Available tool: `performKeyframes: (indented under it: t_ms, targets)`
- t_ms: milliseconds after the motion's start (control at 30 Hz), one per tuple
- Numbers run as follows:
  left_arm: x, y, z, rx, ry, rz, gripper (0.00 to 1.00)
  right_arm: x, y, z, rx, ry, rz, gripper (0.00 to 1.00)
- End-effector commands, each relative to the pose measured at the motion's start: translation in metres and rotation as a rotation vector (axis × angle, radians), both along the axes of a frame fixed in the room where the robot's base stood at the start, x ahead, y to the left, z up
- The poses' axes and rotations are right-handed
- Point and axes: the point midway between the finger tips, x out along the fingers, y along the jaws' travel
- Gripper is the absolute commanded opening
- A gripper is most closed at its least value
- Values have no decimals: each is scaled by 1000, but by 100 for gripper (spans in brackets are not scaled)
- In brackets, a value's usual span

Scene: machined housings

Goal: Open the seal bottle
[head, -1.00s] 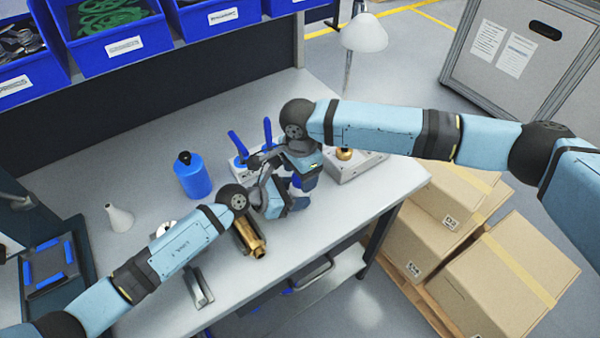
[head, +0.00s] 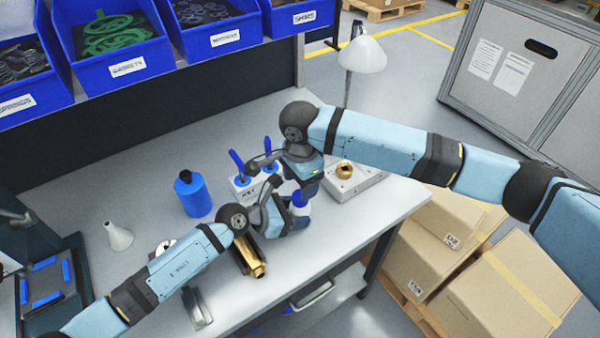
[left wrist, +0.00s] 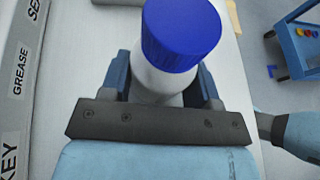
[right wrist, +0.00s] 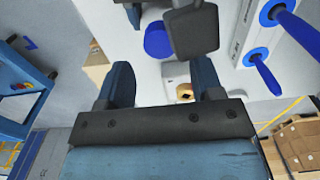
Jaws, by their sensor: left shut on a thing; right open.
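The seal bottle is white with a ribbed blue cap (left wrist: 182,32). In the left wrist view its white body (left wrist: 158,78) stands between the fingers of my left gripper (left wrist: 160,85), which is shut on it. In the head view my left gripper (head: 287,216) is over the front of the bench, and the blue cap (head: 299,199) shows just beside it, partly hidden. My right gripper (right wrist: 163,82) is open and empty. The cap also shows in the right wrist view (right wrist: 158,40), beyond the right fingers and apart from them, beside part of my left gripper.
A labelled tool stand (head: 240,190) with blue-handled tools is close behind the grippers. A grey housing with a brass part (head: 345,170) is to the right. A blue bottle (head: 192,195), a white cone (head: 118,236) and a brass cylinder (head: 250,257) stand or lie on the bench.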

Motion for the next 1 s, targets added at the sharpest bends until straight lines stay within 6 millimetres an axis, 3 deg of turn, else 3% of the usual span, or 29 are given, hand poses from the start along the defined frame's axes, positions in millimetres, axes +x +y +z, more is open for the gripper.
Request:
performKeyframes:
  t_ms: [300,667,800,900,933,967,1000]
  targets:
    - [0,0,0,0,0,0,0,0,0,-40,-1,-1,-1,60]
    - [0,0,0,0,0,0,0,0,0,-46,1,-1,0,60]
    - [0,0,0,0,0,0,0,0,0,-45,1,-1,0,28]
    - [0,0,0,0,0,0,0,0,0,-45,1,-1,0,11]
    - [0,0,0,0,0,0,0,0,0,-45,1,-1,0,11]
    - [0,0,0,0,0,0,0,0,0,-45,1,-1,0,46]
    - [0,0,0,0,0,0,0,0,0,-45,1,-1,0,55]
